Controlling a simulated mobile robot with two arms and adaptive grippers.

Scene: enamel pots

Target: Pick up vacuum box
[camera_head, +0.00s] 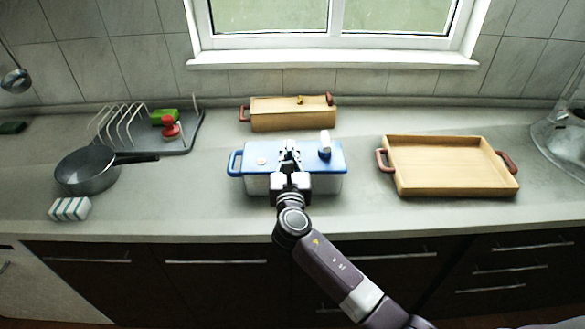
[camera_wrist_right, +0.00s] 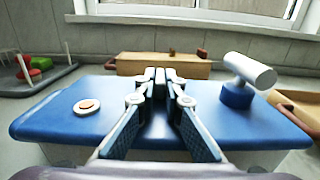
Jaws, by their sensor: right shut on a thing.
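The vacuum box (camera_head: 318,158) stands on the counter in the middle of the head view. It has a blue lid, a pale body and a blue handle at its left end. The lid (camera_wrist_right: 70,125) fills much of the right wrist view, with a round button at left and a white and blue pump knob (camera_wrist_right: 240,90) at right. My right gripper (camera_head: 290,148) is over the middle of the lid. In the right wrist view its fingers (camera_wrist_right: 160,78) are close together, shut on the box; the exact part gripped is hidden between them. My left gripper is not in view.
A wooden box (camera_head: 290,115) stands behind, near the wall. An open wooden tray (camera_head: 450,188) is at right. A dark pan (camera_head: 85,172), a dish rack (camera_head: 185,140) and a striped sponge (camera_head: 70,208) are at left. Bare counter lies on both sides of the vacuum box.

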